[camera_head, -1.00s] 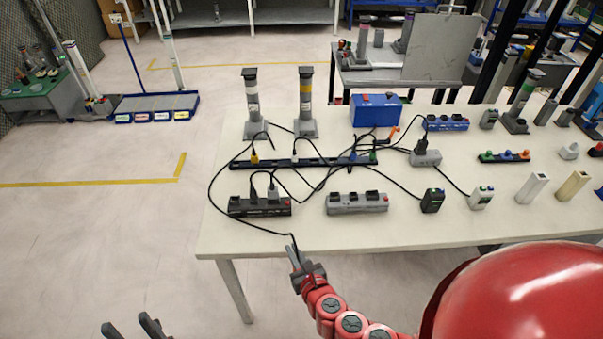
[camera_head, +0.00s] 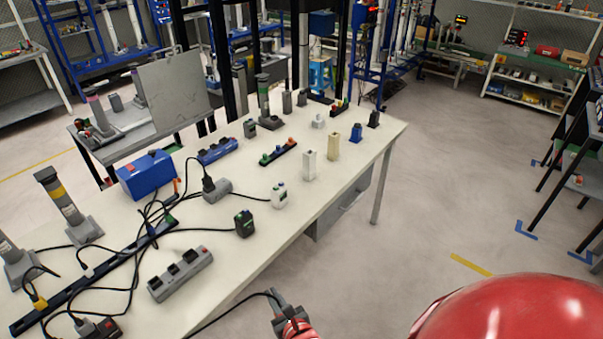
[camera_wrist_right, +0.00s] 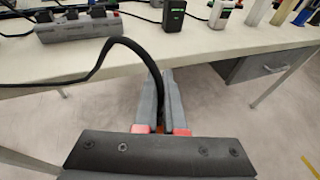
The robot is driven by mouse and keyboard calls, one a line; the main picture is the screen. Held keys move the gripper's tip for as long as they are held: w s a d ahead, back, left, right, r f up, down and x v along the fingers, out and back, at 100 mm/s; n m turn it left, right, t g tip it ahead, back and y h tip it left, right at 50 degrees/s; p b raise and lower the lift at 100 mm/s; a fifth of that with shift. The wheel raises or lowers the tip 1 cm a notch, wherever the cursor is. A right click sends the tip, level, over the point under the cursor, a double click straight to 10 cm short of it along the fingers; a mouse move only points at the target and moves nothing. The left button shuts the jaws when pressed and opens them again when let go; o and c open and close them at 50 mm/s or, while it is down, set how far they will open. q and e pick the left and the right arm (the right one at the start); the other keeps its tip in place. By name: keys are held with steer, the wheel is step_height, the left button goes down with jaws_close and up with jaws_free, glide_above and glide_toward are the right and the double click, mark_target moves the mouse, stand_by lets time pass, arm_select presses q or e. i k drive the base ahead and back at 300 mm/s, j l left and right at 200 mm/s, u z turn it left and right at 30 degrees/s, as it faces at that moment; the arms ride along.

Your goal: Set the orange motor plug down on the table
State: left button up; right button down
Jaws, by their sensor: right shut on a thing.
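My right gripper (camera_head: 277,300) is shut, in front of the table's near edge, at the bottom of the head view. In the right wrist view, its fingers (camera_wrist_right: 162,95) close around the end of a black cable. A bit of the orange motor plug (camera_wrist_right: 160,129) shows low between the fingers; the rest is hidden. The cable (camera_wrist_right: 100,60) arches up from the grip and runs off to the left. The pale table (camera_head: 225,232) lies beyond the fingers, which are apart from it. My left gripper is not in view.
On the table stand a grey power strip (camera_head: 180,274), a black adapter (camera_head: 244,223), a white adapter (camera_head: 279,195), a white post (camera_head: 309,166) and a blue box (camera_head: 147,174). Cables tangle at the left. Bare tabletop lies right of the grey strip and along the near edge.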

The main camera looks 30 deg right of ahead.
mark_target(78, 317)
steer(key=j+z, duration=0.2)
steer(key=j, duration=0.35)
steer(key=j+z, duration=0.25)
steer(key=j, duration=0.25)
steer(key=j+z, duration=0.2)
steer(key=j, duration=0.35)
steer(key=k+j+z, duration=0.2)
steer(key=j, duration=0.3)
steer(key=k+j+z, duration=0.1)
steer(key=j+z, duration=0.15)
steer(key=j, duration=0.25)
